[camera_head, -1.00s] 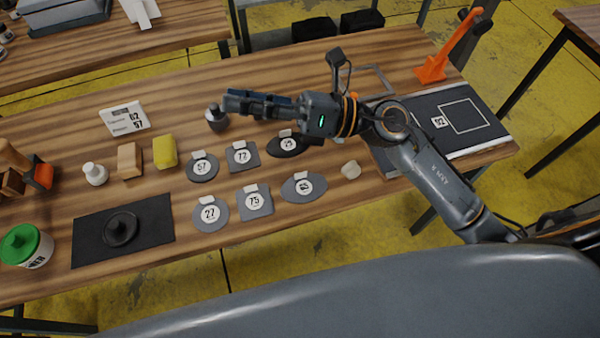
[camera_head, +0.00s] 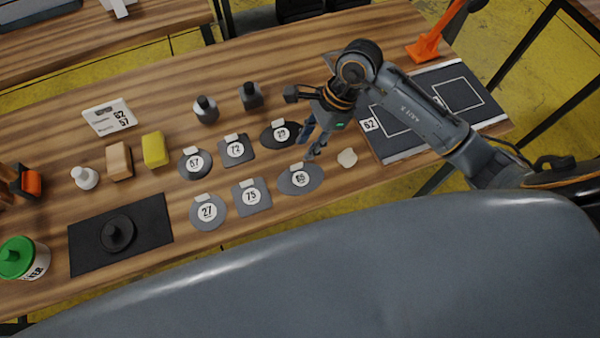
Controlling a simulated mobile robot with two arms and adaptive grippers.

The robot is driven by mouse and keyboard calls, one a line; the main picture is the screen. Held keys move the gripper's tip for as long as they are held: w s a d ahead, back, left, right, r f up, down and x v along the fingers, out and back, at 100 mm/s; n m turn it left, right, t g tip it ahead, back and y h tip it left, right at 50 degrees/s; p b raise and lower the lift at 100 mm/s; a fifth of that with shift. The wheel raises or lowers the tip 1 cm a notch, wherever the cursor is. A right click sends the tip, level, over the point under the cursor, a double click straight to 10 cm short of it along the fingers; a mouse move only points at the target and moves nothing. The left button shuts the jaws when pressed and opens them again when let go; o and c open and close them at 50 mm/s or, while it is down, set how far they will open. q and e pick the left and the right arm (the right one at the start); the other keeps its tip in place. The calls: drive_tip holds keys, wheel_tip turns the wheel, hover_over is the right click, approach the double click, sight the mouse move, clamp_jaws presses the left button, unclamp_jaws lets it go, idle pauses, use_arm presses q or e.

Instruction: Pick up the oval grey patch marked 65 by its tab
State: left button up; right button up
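The oval grey patch marked 65 (camera_head: 286,184) lies flat on the wooden table, at the right end of the near row of patches. Its pale tab (camera_head: 297,167) stands at its far edge. My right gripper (camera_head: 308,147) points down just beyond and slightly right of that tab, above the table. Its two fingers look apart, with nothing between them. It appears clear of the patch, though the exact height is hard to tell. My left gripper is not in view.
Nearby lie a square patch marked 75 (camera_head: 263,198), a round patch marked 27 (camera_head: 207,224) and a dark oval patch (camera_head: 269,136). A pale lump (camera_head: 347,158) sits right of patch 65. Two dark bottles (camera_head: 251,97) stand behind. A dark panel (camera_head: 405,152) lies at right.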

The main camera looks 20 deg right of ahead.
sight(298, 164)
drive_tip(key=shift+x, duration=1)
drive_tip(key=p+x, duration=0.1)
drive_tip(key=x, duration=0.1)
drive_tip(key=p+x, duration=0.1)
drive_tip(key=x, duration=0.1)
drive_tip(key=shift+s+a+f, duration=0.1)
drive_tip(key=shift+s+f, duration=0.15)
drive_tip(key=shift+f, duration=0.1)
drive_tip(key=shift+a+f, duration=0.15)
drive_tip(key=shift+f, duration=0.15)
drive_tip(key=shift+c, duration=0.4)
clamp_jaws()
